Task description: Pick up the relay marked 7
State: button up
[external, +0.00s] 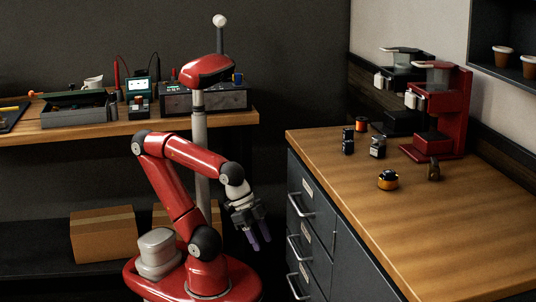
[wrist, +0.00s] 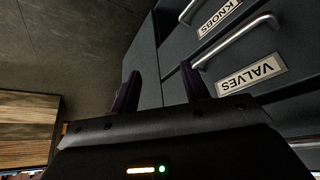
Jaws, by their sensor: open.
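I cannot make out a relay marked 7, as no number is legible on the small parts on the wooden counter. Two small dark blocky parts with pale patches stand there, one on the left (external: 348,141) and one on the right (external: 378,147); they may be relays. My gripper (external: 258,238) is open and empty, pointing down beside the drawer cabinet and below the counter top. In the wrist view its two dark fingers (wrist: 158,88) are apart with nothing between them.
The wooden counter (external: 450,235) also holds an orange-and-black spool (external: 361,124), a round yellow-and-black part (external: 388,180), a small dark brown part (external: 434,170), a red brewer (external: 440,110) and a black brewer (external: 402,85). Drawer handles (external: 298,203) protrude near my gripper. The counter's front is clear.

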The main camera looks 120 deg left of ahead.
notch_tip(320, 180, up, 38)
jog(key=n+g+y+p, duration=0.3)
jog(key=n+p, duration=0.3)
jog(key=n, duration=0.4)
send_over(348, 141)
jog(key=s+d, duration=0.1)
jog(key=s, duration=0.1)
jog(key=shift+y, duration=0.3)
jog(key=x, duration=0.4)
jog(key=d+b+x, duration=0.1)
jog(key=x, duration=0.2)
jog(key=d+f+b+x, duration=0.1)
jog(key=x, duration=0.3)
jog(key=shift+s+d+f, duration=0.1)
jog(key=shift+s+f, duration=0.05)
jog(key=shift+f, duration=0.1)
jog(key=shift+c, duration=0.3)
grip_shut()
